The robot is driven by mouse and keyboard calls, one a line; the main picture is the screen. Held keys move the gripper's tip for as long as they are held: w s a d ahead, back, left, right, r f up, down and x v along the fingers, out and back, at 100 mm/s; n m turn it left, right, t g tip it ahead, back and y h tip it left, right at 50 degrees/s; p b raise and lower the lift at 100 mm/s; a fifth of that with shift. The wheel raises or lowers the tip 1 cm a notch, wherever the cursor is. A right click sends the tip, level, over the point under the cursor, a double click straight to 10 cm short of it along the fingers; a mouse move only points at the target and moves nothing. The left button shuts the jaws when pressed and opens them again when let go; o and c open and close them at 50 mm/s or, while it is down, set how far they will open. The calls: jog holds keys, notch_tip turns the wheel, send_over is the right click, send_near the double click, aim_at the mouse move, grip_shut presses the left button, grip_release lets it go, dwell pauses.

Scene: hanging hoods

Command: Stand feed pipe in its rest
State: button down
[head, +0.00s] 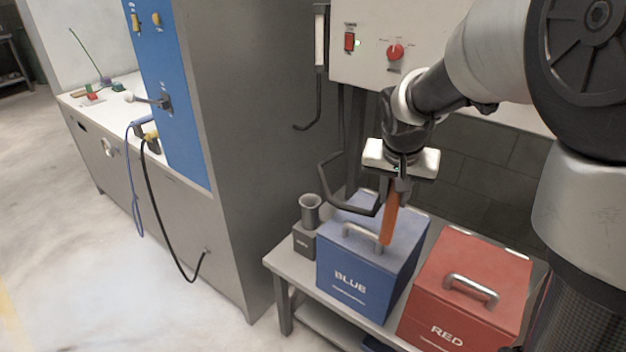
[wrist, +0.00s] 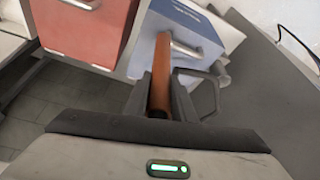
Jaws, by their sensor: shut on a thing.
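My gripper (head: 397,188) is shut on an orange bar (head: 389,220), which appears to be the grip of the feed pipe. The bar slants downward over the blue box. A dark bent pipe (head: 333,192) curves from near the gripper out to the left and up; its join to the bar is hidden. In the wrist view the orange bar (wrist: 161,70) stands between the fingers (wrist: 160,100), with the dark bent pipe (wrist: 216,92) to the right. A grey cup-shaped holder (head: 310,210) on a small labelled block, likely the rest, stands left of the blue box and looks empty.
A blue box (head: 352,277) and a red box (head: 465,310), both with metal handles, stand on a grey table (head: 272,262). A grey cabinet (head: 255,150) rises close on the left. A control box (head: 375,70) hangs behind, with a dark hook (head: 311,127) beside it.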

jog(key=shift+w+r, duration=0.1)
jog(key=shift+w, duration=0.05)
dwell(0.3)
